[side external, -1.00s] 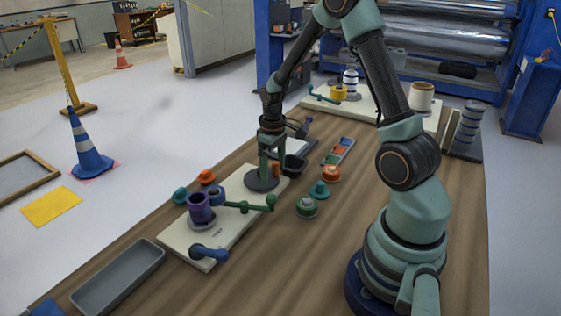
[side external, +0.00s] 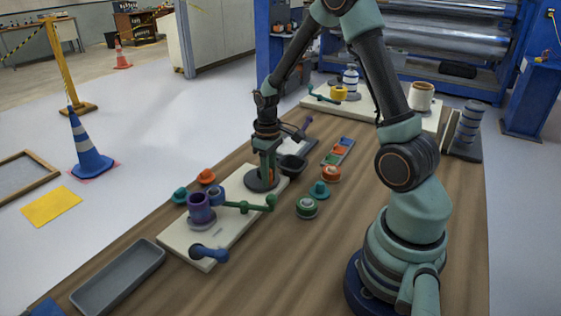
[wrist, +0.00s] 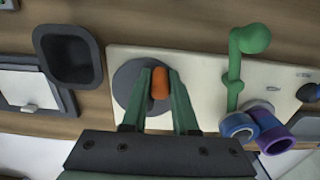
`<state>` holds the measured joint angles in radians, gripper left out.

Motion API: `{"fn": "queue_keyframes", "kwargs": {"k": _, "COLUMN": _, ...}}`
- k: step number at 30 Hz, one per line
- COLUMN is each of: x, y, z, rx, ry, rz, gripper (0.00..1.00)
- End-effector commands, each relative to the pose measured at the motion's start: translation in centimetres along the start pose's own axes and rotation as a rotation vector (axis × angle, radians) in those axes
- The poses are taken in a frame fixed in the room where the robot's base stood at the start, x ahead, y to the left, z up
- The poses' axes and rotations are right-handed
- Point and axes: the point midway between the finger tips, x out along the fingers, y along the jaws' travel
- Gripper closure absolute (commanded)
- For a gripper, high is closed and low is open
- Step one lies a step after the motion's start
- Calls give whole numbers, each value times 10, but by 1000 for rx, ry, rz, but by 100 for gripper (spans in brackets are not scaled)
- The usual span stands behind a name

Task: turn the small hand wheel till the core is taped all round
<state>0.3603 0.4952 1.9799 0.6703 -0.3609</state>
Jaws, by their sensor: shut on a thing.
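The small hand wheel is a dark grey disc (side external: 251,184) with an upright orange knob (wrist: 160,84), at the far end of a cream board (side external: 222,237). My gripper (wrist: 160,79) is over the wheel, its green fingers shut on the orange knob. In the side view the fingers partly hide the knob. At the board's near end stand an upright purple cylinder (side external: 201,210) and, touching or close beside it, a smaller blue-purple ring with a pale centre (wrist: 237,126). I cannot tell which is the core, nor how much tape is on it.
A green crank arm with a round knob (side external: 270,203) sticks out from the cylinders toward the right. A blue handle (side external: 209,254) lies at the board's near edge. A dark bin (wrist: 68,55) is close to the wheel. Several coloured spools stand right of the board; a grey tray (side external: 118,279) lies front left.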

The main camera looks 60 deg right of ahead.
Motion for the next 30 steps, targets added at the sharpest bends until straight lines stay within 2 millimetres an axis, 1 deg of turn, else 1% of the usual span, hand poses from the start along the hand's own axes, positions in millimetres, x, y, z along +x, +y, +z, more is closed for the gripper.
{"fn": "queue_keyframes", "kwargs": {"k": 1, "x": -2, "y": 0, "z": -3, "rx": -1, "ry": 7, "rz": 3, "gripper": 100}}
{"fn": "queue_keyframes", "kwargs": {"k": 10, "x": -3, "y": 0, "z": -4, "rx": 0, "ry": 9, "rz": 4, "gripper": 99}}
{"fn": "queue_keyframes", "kwargs": {"k": 22, "x": -1, "y": -12, "z": -15, "rx": 0, "ry": 13, "rz": 5, "gripper": 100}}
{"fn": "queue_keyframes", "kwargs": {"k": 30, "x": -1, "y": -12, "z": -15, "rx": 2, "ry": 13, "rz": 4, "gripper": 100}}
